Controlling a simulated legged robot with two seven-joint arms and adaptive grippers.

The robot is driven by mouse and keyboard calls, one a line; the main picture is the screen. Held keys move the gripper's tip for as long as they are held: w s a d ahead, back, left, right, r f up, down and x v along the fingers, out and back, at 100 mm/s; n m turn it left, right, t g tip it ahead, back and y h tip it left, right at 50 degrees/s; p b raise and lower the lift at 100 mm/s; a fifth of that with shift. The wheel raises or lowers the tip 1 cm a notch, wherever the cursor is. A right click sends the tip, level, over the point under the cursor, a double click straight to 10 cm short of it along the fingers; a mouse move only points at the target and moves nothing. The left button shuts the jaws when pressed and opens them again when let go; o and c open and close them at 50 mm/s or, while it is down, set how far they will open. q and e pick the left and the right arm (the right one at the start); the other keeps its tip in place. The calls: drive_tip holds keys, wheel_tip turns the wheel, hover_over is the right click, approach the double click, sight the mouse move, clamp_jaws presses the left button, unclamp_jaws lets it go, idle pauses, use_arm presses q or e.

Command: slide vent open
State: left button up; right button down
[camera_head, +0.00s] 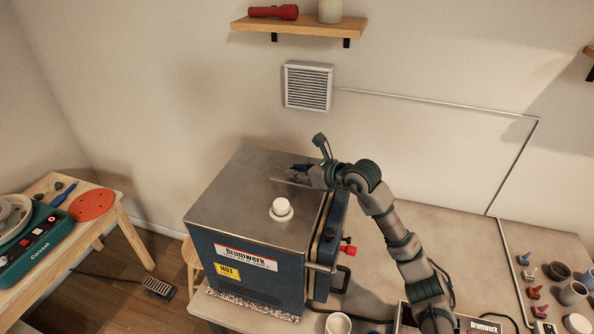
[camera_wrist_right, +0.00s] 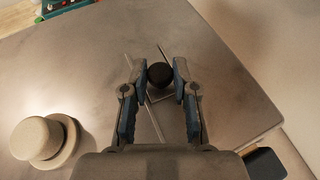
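The vent is a small sliding plate with a round black knob (camera_wrist_right: 160,75) on the kiln's metal top, between two thin rails, seen in the right wrist view. My right gripper (camera_wrist_right: 160,72) has a fingertip on each side of the knob, and both appear to touch it. In the head view my right gripper (camera_head: 295,174) is low over the back right of the kiln top (camera_head: 240,190), where it hides the knob. The plate under the knob is partly hidden, so how far it stands open is unclear. My left gripper is not in view.
A white round plug (camera_head: 281,208) stands on the kiln top; it also shows in the wrist view (camera_wrist_right: 38,138). A red knob (camera_head: 348,249) and a handle stick out on the kiln's right side. A wall grille (camera_head: 308,86) and shelf (camera_head: 298,25) are behind.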

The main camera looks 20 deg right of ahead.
drive_tip(key=s+d, duration=0.1)
drive_tip(key=s+d+b, duration=0.1)
drive_tip(key=d, duration=0.1)
drive_tip(key=shift+s+d+f, duration=0.1)
drive_tip(key=shift+d, duration=0.15)
drive_tip(key=shift+s+d, duration=0.15)
drive_tip(key=shift+d, duration=0.05)
drive_tip(key=c, duration=1.1)
unclamp_jaws()
drive_tip(key=shift+o, duration=0.7)
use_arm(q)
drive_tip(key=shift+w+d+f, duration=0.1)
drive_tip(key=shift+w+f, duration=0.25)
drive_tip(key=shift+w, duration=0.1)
use_arm(e)
drive_tip(key=shift+d, duration=0.2)
drive_tip(key=shift+d, duration=0.1)
